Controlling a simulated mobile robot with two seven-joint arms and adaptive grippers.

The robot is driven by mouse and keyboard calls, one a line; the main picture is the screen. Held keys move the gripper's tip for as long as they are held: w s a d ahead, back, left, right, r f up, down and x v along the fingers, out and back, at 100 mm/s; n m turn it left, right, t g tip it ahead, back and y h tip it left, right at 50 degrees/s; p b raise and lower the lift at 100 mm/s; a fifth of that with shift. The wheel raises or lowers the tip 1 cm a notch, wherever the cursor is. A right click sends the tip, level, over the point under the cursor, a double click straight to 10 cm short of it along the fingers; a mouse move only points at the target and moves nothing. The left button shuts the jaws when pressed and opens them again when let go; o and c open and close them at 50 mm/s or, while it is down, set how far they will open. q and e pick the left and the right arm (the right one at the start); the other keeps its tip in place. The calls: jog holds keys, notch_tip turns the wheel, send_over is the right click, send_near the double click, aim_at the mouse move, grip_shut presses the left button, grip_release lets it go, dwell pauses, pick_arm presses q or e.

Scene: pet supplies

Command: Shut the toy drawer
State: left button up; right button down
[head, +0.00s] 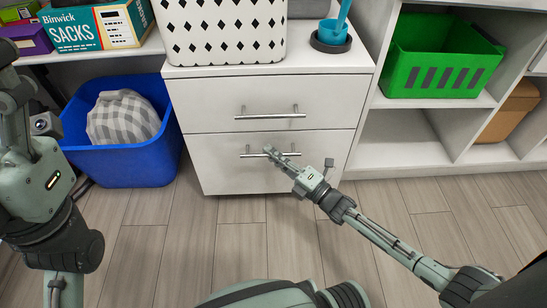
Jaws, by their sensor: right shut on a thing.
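A white drawer unit (217,97) with two drawers stands in the middle of the head view. The upper drawer (213,113) looks flush and has a silver bar handle (285,116). The lower drawer (220,177) also looks flush or nearly so; a small gap cannot be ruled out. No label shows which one is the toy drawer. My right gripper (274,153) reaches in from the lower right and is shut on the lower drawer's bar handle (254,155). My left arm shows at the left edge, but its gripper is out of view.
A blue bin (117,168) with a checked cushion (124,117) stands left of the unit. A white patterned basket (222,30) and a blue scoop cup (332,33) sit on top. Right shelves hold a green crate (440,76). The wood floor (150,235) in front is clear.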

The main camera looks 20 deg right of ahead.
jog(key=shift+w+d, duration=0.2)
jog(key=shift+w, duration=0.05)
jog(key=c, duration=2)
grip_release()
jog(key=o, duration=0.4)
jog(key=shift+a, duration=0.1)
jog(key=shift+s, duration=0.1)
jog(key=v, duration=1.2)
